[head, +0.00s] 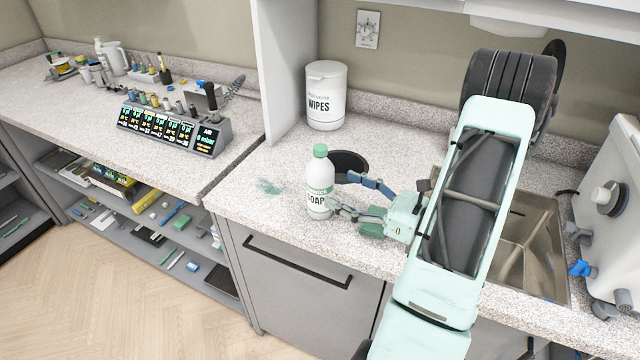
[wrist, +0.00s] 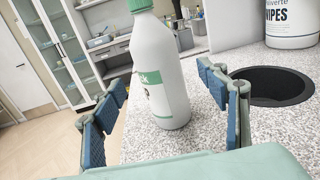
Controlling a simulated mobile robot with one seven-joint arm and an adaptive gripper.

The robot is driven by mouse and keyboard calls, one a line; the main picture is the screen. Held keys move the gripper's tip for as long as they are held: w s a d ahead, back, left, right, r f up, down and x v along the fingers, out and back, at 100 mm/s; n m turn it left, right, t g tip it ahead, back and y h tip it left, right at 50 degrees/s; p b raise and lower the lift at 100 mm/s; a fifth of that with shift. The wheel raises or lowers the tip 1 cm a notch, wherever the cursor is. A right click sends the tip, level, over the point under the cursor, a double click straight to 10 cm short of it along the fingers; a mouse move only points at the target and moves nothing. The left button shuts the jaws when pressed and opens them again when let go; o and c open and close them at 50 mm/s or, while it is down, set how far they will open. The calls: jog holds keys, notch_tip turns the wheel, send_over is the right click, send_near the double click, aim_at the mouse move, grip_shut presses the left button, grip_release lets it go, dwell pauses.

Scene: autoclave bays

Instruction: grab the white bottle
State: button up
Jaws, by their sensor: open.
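The white bottle (head: 319,186) has a green cap and a label reading SOAP. It stands upright on the speckled counter near its front edge. It also shows large in the wrist view (wrist: 162,75), cap cut by the top edge. My gripper (head: 342,192) is open, low over the counter, just right of the bottle in the head view. In the wrist view its two blue-padded fingers (wrist: 160,105) are spread, with the bottle beyond and between them in the picture. I see no finger touching it. Part of its lower side is close to a finger in the head view.
A white wipes tub (head: 326,98) stands at the back against the wall. A round black hole (head: 350,160) in the counter lies behind my fingers. A sink (head: 535,240) and a white machine (head: 612,205) are at right.

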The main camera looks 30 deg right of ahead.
aim_at(320, 180)
jog(key=p+x, duration=0.1)
jog(key=x, duration=0.5)
jog(key=shift+w+a+p, duration=0.25)
jog(key=shift+a+p, duration=0.05)
jog(key=shift+r, duration=0.1)
jog(key=c, duration=1.8)
